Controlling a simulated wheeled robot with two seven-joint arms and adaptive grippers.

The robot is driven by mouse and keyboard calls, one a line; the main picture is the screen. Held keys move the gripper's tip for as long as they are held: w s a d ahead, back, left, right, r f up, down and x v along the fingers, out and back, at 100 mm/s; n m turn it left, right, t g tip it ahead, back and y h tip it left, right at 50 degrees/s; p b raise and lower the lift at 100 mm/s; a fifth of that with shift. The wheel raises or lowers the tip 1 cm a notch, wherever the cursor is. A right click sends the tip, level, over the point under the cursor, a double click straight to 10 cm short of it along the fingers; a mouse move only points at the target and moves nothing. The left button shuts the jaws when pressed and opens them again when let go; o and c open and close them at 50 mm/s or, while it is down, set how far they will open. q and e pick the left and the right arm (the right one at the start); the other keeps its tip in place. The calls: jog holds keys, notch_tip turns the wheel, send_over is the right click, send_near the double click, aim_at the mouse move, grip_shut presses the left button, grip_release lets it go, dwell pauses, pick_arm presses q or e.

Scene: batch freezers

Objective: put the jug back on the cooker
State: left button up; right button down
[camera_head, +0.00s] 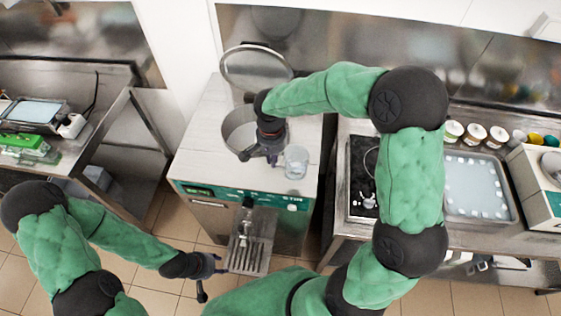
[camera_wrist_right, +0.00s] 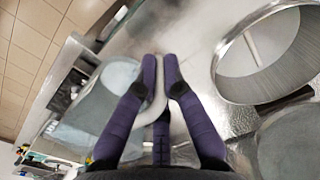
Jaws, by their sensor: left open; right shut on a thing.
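The clear jug (camera_head: 296,162) is over the top of the batch freezer, right of its round opening. My right gripper (camera_head: 272,156) is beside the jug, on its left. In the right wrist view, the purple fingers (camera_wrist_right: 160,75) are shut on the jug's pale handle, and the see-through jug (camera_wrist_right: 88,112) is on the left. I cannot tell whether its base touches the freezer top. A black-topped unit (camera_head: 361,185), which looks like the cooker, is on the right counter, partly hidden by my right arm. My left gripper (camera_head: 207,278) is open and empty at the lower left.
The freezer's metal opening (camera_head: 238,130) is uncovered, with its round lid (camera_head: 252,65) raised behind; the opening also shows in the wrist view (camera_wrist_right: 225,70). The spout and drip tray (camera_head: 248,256) jut out in front. Jars (camera_head: 475,134) and a tray (camera_head: 480,188) are right.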

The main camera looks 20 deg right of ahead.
jog(key=w+d+f, duration=0.1)
jog(key=f, duration=0.1)
jog(key=w+d+f, duration=0.2)
jog(key=f, duration=0.1)
jog(key=shift+d+f, duration=0.25)
jog(key=shift+f, duration=0.1)
jog(key=shift+w+f+p, duration=0.2)
jog(key=shift+f+p, duration=0.15)
jog(key=shift+f, duration=1.3)
jog(key=shift+d+f, duration=0.1)
jog(key=shift+f, duration=0.1)
jog(key=c, duration=1.4)
grip_release()
jog(key=shift+o, duration=0.2)
jog(key=shift+r, duration=0.1)
notch_tip(320, 180, up, 12)
jog(key=shift+r, duration=0.1)
